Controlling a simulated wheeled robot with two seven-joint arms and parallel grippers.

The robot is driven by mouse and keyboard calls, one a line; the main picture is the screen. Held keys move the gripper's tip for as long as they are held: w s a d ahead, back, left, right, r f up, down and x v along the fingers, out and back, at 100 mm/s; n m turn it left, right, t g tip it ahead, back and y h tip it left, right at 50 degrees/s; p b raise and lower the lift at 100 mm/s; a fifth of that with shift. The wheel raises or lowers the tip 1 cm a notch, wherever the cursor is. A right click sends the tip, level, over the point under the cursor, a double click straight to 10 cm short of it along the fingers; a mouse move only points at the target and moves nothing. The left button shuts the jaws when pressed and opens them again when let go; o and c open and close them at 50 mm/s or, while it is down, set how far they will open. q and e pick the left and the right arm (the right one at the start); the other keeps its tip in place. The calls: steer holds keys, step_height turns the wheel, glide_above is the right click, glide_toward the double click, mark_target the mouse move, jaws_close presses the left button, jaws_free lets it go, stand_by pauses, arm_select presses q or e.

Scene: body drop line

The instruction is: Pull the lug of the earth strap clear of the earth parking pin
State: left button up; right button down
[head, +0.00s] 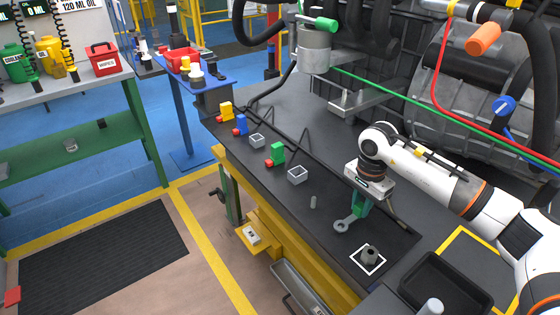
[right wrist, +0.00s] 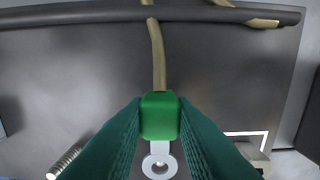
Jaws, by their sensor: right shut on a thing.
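My right gripper (head: 358,208) is shut on the green grip of the earth strap's lug, just above the dark bench. The green grip (right wrist: 160,115) sits between the teal fingers in the right wrist view. The lug's silver ring (head: 343,226) sticks out in front of the fingers; it also shows in the right wrist view (right wrist: 160,160). The tan strap (right wrist: 157,55) runs back from the grip. A short grey upright pin (head: 313,202), seemingly the earth parking pin, stands apart from the ring, with nothing around it. It looks threaded in the right wrist view (right wrist: 64,162). My left gripper is out of view.
A grey nut-like fitting (head: 370,252) stands inside a white-outlined square at the bench's front. Square grey holders (head: 297,175) and coloured blocks (head: 278,152) line the bench to the left. A black tray (head: 445,285) is at the right. A dark cable crosses behind the strap.

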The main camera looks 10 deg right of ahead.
mark_target(361, 205)
steer(key=shift+r, duration=0.1)
steer(key=shift+r+p, duration=1.8)
steer(key=shift+r, duration=1)
